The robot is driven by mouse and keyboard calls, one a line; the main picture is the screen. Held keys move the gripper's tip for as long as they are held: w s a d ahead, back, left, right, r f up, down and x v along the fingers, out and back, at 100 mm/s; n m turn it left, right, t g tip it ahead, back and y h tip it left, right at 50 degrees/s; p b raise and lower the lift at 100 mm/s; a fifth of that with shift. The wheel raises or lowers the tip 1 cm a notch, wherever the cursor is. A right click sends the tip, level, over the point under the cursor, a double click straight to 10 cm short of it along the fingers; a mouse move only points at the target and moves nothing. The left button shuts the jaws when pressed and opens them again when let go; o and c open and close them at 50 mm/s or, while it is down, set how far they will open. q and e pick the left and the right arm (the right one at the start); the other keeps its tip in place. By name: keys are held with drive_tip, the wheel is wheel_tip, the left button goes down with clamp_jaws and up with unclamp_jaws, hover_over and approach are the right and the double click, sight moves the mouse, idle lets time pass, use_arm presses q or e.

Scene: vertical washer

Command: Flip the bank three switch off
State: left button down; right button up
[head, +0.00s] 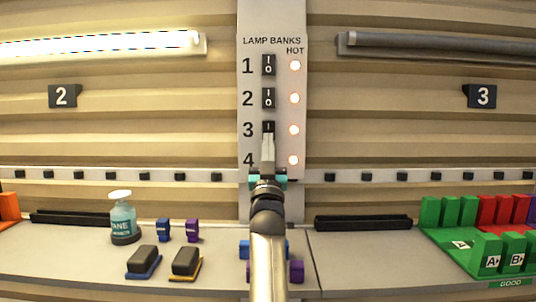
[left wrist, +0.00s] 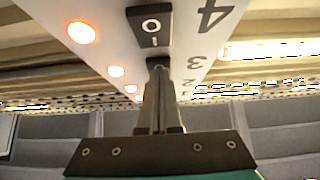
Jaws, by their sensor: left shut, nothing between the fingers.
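The bank three switch (head: 268,127) is a small black rocker marked I and O, beside the numeral 3 on a pale upright panel (head: 273,20) headed "LAMP BANKS HOT". My left gripper (head: 268,142) is shut and empty, pointing at the panel, with its tips at the lower edge of that switch. They hide the switch's lower half and the bank four switch behind them. In the left wrist view the tips (left wrist: 158,76) are close to the bank three switch (left wrist: 157,62); I cannot tell whether they touch. Its rocker position is unclear. My right gripper is out of view.
The bank one switch (head: 268,65) and bank two switch (head: 268,97) sit above. Round lights glow beside each row. The left tube lamp (head: 100,45) is lit; the right tube lamp (head: 430,45) is dark. A bench (head: 350,265) below holds a bottle (head: 122,220) and blocks.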

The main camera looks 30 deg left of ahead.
use_arm(q)
drive_tip(key=v, duration=0.7)
drive_tip(key=shift+s+b, duration=0.15)
drive_tip(key=shift+b, duration=0.15)
drive_tip(key=shift+d+f, duration=0.15)
drive_tip(key=shift+f, duration=0.1)
idle(0.3)
